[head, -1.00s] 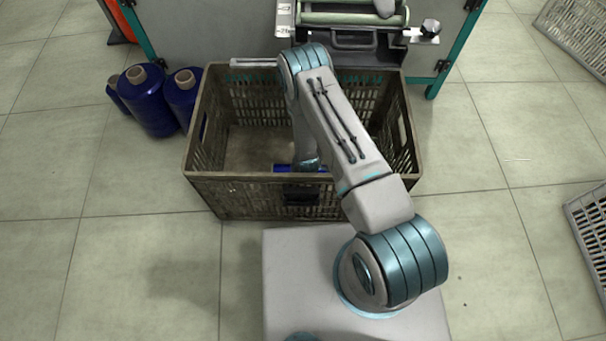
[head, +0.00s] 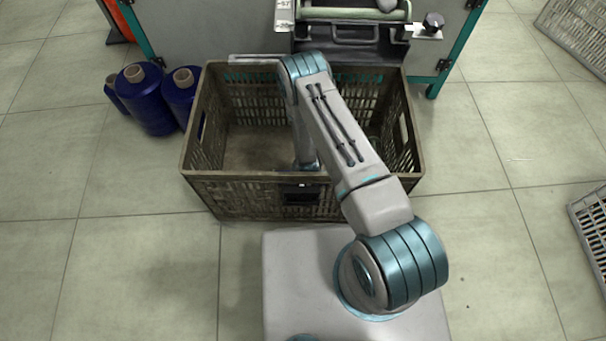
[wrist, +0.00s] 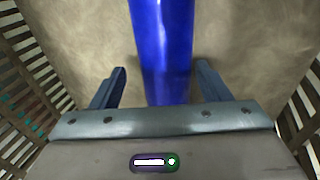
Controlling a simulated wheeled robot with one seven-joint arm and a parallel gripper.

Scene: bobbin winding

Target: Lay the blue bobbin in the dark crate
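The dark crate (head: 240,198) stands on the floor in front of the machine in the head view, and my arm reaches down into it. The blue bobbin (wrist: 162,30) shows in the wrist view as a long blue cylinder over the crate's brownish floor, with slatted walls at both sides. My gripper (wrist: 161,66) is open, its two fingers on either side of the bobbin. A gap shows at the left finger; the right finger is very close, and I cannot tell if it touches. In the head view the bobbin and fingertips are hidden by the crate's near wall and my arm.
Several dark blue thread cones (head: 148,98) stand on the floor left of the crate. The machine (head: 350,40) is close behind it. Pale crates stand at the upper right (head: 580,35) and right edge (head: 590,235).

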